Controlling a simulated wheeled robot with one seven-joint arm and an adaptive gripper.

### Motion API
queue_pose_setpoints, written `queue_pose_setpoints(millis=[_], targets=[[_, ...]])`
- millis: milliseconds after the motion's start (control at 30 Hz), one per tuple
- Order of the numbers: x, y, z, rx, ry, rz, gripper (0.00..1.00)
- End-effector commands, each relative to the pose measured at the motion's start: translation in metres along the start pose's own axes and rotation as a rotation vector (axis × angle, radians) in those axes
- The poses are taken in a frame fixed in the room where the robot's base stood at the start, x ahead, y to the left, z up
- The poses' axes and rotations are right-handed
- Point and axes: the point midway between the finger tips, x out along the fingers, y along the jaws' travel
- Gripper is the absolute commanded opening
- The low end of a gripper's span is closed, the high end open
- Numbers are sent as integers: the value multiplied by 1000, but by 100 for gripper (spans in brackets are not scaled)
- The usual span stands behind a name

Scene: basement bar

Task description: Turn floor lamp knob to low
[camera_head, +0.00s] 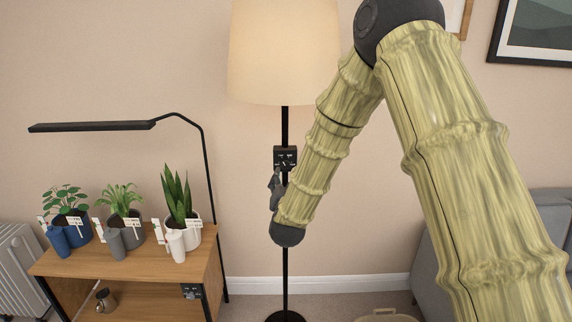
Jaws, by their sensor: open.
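The floor lamp has a glowing cream shade (284,55), a thin black pole (285,262) and a round black base (285,316). A black control box (286,158) with small pale markings is mounted on the pole below the shade. The knob itself is too small to make out clearly. My gripper (277,175) is open at the lower left of the box, close to it and near the pole. I cannot tell whether it touches the box. The dark wrist of my arm and its yellow-green links cover the space right of the pole.
A wooden shelf (130,262) at left holds a blue pot (78,228), a grey pot (131,236) and a white pot (194,230) with plants. A black grow lamp (92,126) arches above them. A radiator (18,262) stands far left, a grey sofa (548,215) right.

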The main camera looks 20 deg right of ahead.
Motion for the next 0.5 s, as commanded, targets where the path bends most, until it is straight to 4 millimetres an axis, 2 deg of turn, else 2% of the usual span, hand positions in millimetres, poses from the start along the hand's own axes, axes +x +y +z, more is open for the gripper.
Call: queue_pose_setpoints(millis=[500], targets=[[78,-1,-2,0,0,0,51]])
